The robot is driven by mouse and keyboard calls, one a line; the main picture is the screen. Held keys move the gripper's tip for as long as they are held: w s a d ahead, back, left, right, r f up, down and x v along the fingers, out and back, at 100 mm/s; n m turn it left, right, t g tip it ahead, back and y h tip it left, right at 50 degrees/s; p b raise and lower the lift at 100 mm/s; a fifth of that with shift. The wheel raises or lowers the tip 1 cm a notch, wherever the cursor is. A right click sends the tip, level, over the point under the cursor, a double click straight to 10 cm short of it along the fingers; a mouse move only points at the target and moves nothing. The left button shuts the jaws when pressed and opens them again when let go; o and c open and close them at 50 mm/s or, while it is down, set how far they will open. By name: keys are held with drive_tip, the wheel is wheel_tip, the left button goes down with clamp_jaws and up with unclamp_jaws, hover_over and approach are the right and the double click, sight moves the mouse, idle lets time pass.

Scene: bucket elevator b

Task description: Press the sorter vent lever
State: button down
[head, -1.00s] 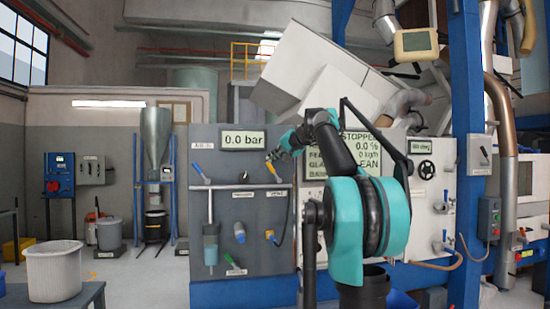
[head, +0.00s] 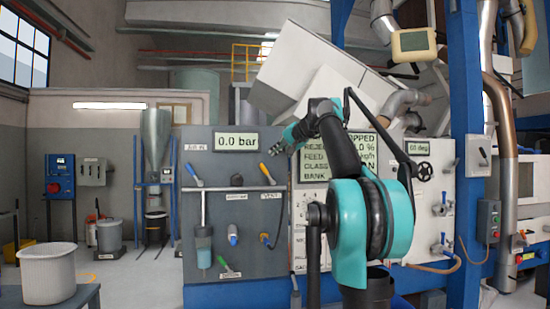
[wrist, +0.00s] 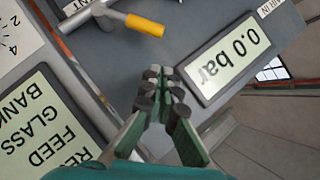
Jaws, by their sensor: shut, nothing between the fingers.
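The grey panel (head: 235,265) carries a yellow-handled lever (head: 267,173), a blue-handled lever (head: 194,175) at upper left and a green-handled lever (head: 225,265) at the bottom. The small labels are too blurred to tell which is the vent lever. My gripper (head: 274,151) is in front of the panel, just above the yellow lever in the picture. In the wrist view my gripper (wrist: 160,82) is shut and empty. The yellow handle (wrist: 145,25) lies beyond the fingertips, apart from them, on a metal valve body.
A display reading 0.0 bar (head: 236,142) is beside the fingers in the wrist view (wrist: 230,58). A larger text screen (head: 312,168) is partly hidden by my arm. A white basket (head: 47,272) stands at left.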

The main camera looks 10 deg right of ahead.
drive_tip(key=v, duration=0.9)
drive_tip(key=shift+s+a+r, duration=0.2)
drive_tip(key=shift+a, duration=0.05)
